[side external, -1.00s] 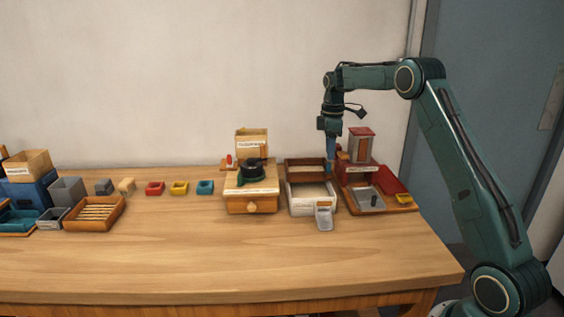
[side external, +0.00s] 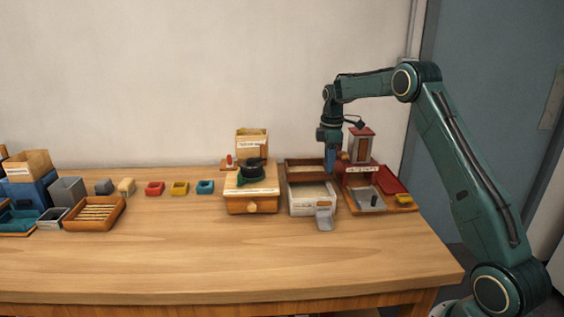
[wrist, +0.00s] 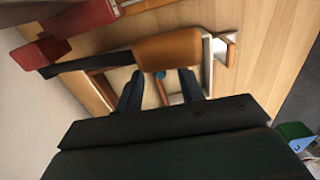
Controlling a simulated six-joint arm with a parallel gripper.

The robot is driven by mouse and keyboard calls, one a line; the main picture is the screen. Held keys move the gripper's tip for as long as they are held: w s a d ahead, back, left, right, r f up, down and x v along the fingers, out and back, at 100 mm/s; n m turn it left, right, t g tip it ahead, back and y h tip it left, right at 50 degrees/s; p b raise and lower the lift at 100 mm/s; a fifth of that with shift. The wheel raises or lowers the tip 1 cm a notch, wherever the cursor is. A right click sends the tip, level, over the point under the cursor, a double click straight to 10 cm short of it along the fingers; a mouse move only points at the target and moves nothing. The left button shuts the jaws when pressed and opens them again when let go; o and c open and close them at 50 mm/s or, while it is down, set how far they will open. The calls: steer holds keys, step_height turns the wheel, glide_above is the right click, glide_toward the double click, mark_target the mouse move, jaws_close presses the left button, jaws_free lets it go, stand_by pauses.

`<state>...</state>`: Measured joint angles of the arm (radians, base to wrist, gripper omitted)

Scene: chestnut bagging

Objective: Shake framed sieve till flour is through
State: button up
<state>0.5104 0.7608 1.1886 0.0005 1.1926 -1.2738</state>
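The framed sieve (side external: 304,179) is a brown wooden frame with a pale inside. It sits at the back of a white tray (side external: 313,210) with pale contents; whether flour lies on its mesh is too small to tell. My gripper (side external: 331,171) points down at the sieve's right end, in front of the red-brown mill. In the wrist view, the two dark fingers of my gripper (wrist: 159,90) stand apart, with a pale surface and a small blue spot (wrist: 160,75) between them. No clear grip on the frame shows. An orange-brown handle (wrist: 180,48) crosses just beyond the fingertips.
The mill (side external: 361,147) and its board with a grey plate (side external: 366,199) stand close on the right. A wooden box (side external: 251,205) with a dark-green round device stands left. A grey scoop (side external: 324,218) lies at the tray's front. The front table is clear.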

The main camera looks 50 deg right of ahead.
steer(key=shift+f, duration=0.3)
steer(key=shift+f, duration=0.65)
